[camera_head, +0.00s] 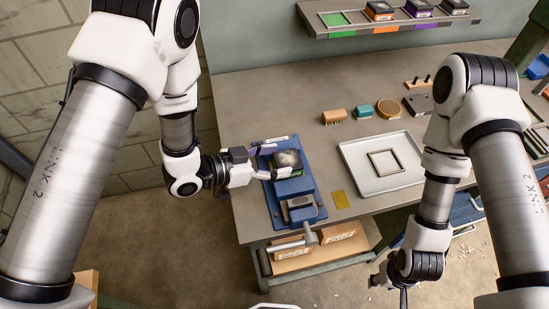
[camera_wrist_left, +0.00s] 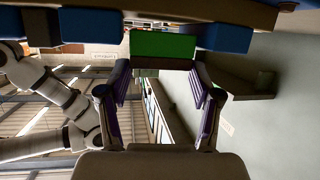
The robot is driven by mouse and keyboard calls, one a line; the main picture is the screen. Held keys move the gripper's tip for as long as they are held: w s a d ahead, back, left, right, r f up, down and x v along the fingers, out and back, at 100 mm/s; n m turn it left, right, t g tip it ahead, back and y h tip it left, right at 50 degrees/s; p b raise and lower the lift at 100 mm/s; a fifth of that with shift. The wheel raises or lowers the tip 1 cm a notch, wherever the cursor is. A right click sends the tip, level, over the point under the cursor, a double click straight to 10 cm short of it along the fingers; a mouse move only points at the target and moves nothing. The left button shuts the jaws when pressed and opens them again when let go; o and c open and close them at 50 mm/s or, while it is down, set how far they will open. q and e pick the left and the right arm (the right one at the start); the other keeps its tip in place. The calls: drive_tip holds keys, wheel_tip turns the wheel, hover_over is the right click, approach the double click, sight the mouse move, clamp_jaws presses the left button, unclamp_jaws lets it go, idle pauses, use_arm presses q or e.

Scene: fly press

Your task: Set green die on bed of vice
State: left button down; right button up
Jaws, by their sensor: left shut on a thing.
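The blue vice (camera_head: 306,184) stands at the left front of the workbench, its grey handle toward the front edge. My left gripper (camera_head: 274,161) reaches in from the left over the vice and is shut on the green die (camera_head: 288,159), whose dark, greyish top shows. In the left wrist view the die's green face (camera_wrist_left: 163,44) sits between the purple-padded fingers of the gripper (camera_wrist_left: 161,80), with blue vice parts (camera_wrist_left: 226,37) on both sides. I cannot tell whether the die touches the bed. My right gripper (camera_head: 402,290) hangs at the lower right; its fingers are unclear.
A wall shelf (camera_head: 400,24) holds several dies over coloured labels; its green-labelled spot is empty. A white tray (camera_head: 364,184) with a square frame lies right of the vice. A yellow plate (camera_head: 340,199) lies between them.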

use_arm(q)
drive_tip(key=shift+f, duration=0.5)
idle(1.0)
idle(0.5)
drive_tip(key=shift+c, duration=0.7)
unclamp_jaws()
drive_tip(key=shift+s, duration=0.1)
drive_tip(key=v, duration=1.2)
drive_tip(key=shift+f, duration=0.1)
